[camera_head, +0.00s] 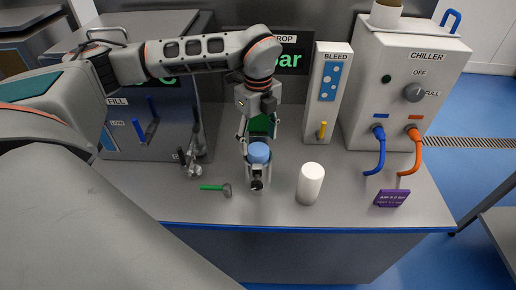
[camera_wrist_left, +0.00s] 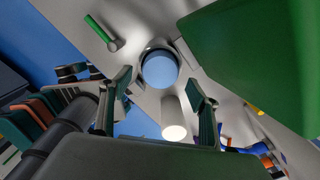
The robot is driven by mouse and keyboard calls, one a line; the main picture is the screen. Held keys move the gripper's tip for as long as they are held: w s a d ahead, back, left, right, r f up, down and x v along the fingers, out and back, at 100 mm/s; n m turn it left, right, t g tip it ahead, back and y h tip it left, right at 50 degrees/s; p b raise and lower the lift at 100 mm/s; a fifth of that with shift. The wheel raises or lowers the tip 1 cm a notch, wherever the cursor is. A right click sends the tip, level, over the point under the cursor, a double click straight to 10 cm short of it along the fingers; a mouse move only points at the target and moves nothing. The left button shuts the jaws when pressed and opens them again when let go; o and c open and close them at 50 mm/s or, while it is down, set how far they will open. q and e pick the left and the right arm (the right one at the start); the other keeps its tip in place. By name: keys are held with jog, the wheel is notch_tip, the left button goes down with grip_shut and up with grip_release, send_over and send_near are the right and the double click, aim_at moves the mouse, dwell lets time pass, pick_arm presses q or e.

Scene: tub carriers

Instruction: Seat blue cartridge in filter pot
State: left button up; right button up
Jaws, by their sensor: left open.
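The blue cartridge (camera_head: 259,152) shows as a round blue top at the mouth of the grey metal filter pot (camera_head: 259,176) on the bench. In the left wrist view the blue cartridge (camera_wrist_left: 159,69) is a blue disc with the pot's grey rim (camera_wrist_left: 148,49) partly around it. How deep it sits I cannot tell. My left gripper (camera_head: 257,140) is above the pot, pointing down, and partly hides it. In the left wrist view my left gripper (camera_wrist_left: 160,92) has its fingers spread, with nothing between them. My right gripper is not in view.
A white cylinder (camera_head: 310,184) stands right of the pot; a green-handled tool (camera_head: 214,187) lies left of it. The BLEED panel (camera_head: 327,92) and chiller (camera_head: 404,85) stand behind. The bench front between is clear.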

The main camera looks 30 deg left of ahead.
pick_arm(q)
notch_tip(320, 180, up, 8)
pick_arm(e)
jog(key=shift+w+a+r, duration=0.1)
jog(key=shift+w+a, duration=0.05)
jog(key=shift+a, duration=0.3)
pick_arm(q)
jog(key=shift+f, duration=0.1)
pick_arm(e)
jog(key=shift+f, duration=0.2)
